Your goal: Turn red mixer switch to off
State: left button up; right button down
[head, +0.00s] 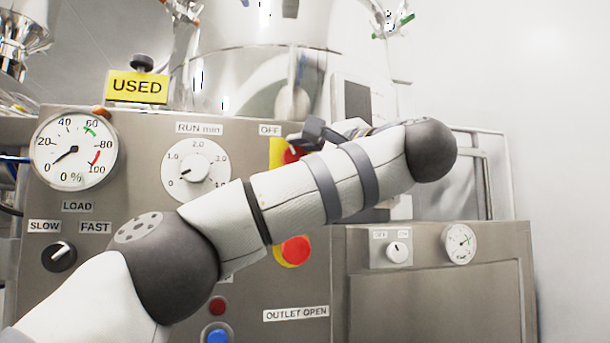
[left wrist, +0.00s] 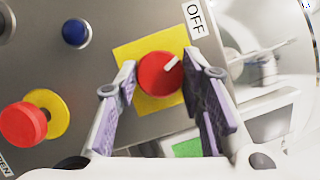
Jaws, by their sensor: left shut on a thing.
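The red mixer switch (head: 292,154) is a round red knob on a yellow plate (head: 276,148), under the OFF label (head: 270,130). My left gripper (head: 303,137) is at the switch, and my forearm covers the area below and right of it. In the left wrist view the switch (left wrist: 158,75) lies between the two purple-padded fingers of the left gripper (left wrist: 161,66), which are shut on it. The white mark on the knob points to the upper right, towards the OFF label (left wrist: 195,18). My right gripper is not in view.
A red emergency button (head: 294,250) sits on a yellow disc below my arm. The panel also carries a dial gauge (head: 75,150), a timer knob (head: 195,172), a SLOW/FAST selector (head: 59,256) and a blue button (head: 217,336). A yellow USED sign (head: 137,87) stands above the panel.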

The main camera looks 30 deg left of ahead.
pick_arm(q)
jog(key=shift+n+g+h+b, duration=0.45)
jog(key=shift+n+h, duration=0.15)
jog(key=shift+n, duration=1.2)
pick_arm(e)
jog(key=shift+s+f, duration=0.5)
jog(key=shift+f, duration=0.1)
pick_arm(q)
jog(key=o, duration=1.1)
jog(key=shift+r, duration=0.1)
jog(key=shift+o, duration=0.2)
jog(key=shift+d, duration=0.1)
jog(key=v, duration=1.2)
